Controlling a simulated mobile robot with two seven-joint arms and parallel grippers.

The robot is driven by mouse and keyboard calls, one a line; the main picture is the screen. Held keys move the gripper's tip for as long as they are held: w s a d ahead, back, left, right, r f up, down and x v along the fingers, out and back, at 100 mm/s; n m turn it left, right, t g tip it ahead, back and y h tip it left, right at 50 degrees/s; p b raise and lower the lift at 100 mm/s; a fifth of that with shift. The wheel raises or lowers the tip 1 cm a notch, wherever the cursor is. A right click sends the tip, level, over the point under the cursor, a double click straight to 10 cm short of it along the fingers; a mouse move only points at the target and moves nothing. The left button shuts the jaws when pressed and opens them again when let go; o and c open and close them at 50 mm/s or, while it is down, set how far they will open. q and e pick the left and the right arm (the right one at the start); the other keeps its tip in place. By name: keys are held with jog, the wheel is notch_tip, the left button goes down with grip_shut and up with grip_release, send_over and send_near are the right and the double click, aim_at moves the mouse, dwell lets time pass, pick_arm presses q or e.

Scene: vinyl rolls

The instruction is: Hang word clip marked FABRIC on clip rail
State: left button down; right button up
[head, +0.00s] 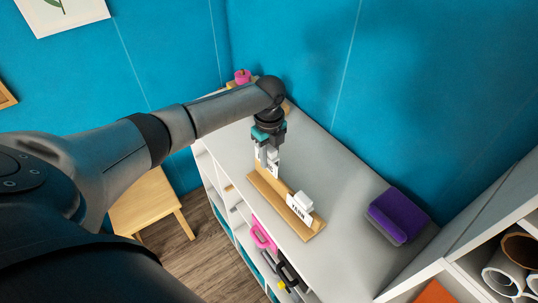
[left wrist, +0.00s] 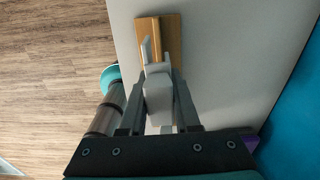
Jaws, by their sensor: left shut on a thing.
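The wooden clip rail (head: 270,191) lies on the grey shelf top; its wood also shows in the left wrist view (left wrist: 173,38). A white clip with dark lettering (head: 299,208) sits on its near end; I cannot read the word surely. My left gripper (head: 268,158) points down over the rail's far end. It is shut on another white clip, seen between the fingers in the left wrist view (left wrist: 157,92). The held clip's word is not readable. I cannot tell whether it touches the rail. My right gripper is not in view.
A purple block (head: 398,214) lies to the right on the grey top (head: 335,170). A pink item (head: 242,76) stands at the far end. Pink (head: 262,235) and black handled things sit on shelves below. A wooden stool (head: 150,205) stands left. Blue walls bound the back.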

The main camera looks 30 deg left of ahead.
pick_arm(q)
jog(key=shift+f, duration=0.15)
jog(key=shift+f, duration=0.25)
jog(key=shift+f, duration=0.1)
dwell(0.6)
jog(key=shift+f+b, duration=0.9)
jog(key=shift+f, duration=0.25)
jog(key=shift+f, duration=0.5)
jog(key=shift+f+b, duration=0.1)
jog(key=shift+b, duration=0.25)
